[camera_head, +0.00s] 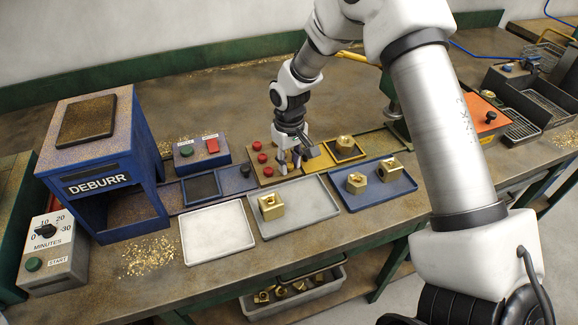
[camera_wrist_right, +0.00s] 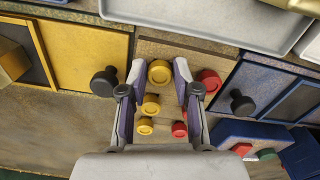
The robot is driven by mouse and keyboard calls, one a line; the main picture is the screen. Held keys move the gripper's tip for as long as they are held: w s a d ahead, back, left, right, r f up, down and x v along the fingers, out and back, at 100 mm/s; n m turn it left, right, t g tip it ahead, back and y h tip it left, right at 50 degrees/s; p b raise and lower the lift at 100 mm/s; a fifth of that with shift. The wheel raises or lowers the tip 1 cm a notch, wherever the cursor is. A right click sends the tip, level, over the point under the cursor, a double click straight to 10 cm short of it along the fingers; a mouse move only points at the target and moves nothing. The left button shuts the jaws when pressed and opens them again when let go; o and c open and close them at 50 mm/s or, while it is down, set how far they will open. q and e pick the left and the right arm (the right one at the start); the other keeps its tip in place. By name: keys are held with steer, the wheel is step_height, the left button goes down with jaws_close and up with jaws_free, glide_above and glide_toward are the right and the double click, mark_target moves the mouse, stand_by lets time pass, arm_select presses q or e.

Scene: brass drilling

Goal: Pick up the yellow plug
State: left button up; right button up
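A tan board holds round yellow and red plugs in rows. In the right wrist view, one yellow plug (camera_wrist_right: 159,73) lies between the fingertips of my right gripper (camera_wrist_right: 159,82). The fingers are apart, one on each side of it, with narrow gaps visible. Two more yellow plugs, a middle one (camera_wrist_right: 151,104) and a lower one (camera_wrist_right: 145,126), sit between the fingers closer to the palm. In the head view my right gripper (camera_head: 289,157) points down over the board (camera_head: 267,179) and hides the yellow plugs. My left gripper is not in view.
Red plugs (camera_head: 258,158) stand beside the yellow row. A yellow plate (camera_head: 319,163) and a blue panel with a black knob (camera_head: 246,171) flank the board. A grey tray (camera_head: 300,222) with a brass block (camera_head: 271,206) lies in front.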

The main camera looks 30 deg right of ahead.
mark_target(292, 167)
steer(key=shift+c, duration=0.5)
steer(key=shift+r, duration=0.45)
steer(key=shift+s+r+b, duration=0.25)
steer(key=shift+r+b, duration=0.05)
steer(key=shift+r, duration=0.35)
steer(key=shift+s+r+b, duration=0.25)
steer(key=shift+r+b, duration=0.05)
steer(key=shift+r, duration=0.3)
steer(key=s+b, duration=0.1)
steer(key=s, duration=0.3)
steer(key=s+r+b, duration=0.1)
steer(key=s, duration=0.4)
steer(key=s+b, duration=0.1)
steer(key=s, duration=0.4)
steer(key=shift+s+d+r+b, duration=0.15)
steer(key=shift+r+b, duration=0.05)
steer(key=shift+b, duration=0.2)
steer(key=shift+s+r, duration=0.2)
steer(key=shift+s, duration=0.1)
step_height(292, 167, up, 3)
steer(key=shift+f+p, duration=0.1)
steer(key=shift+p, duration=1.15)
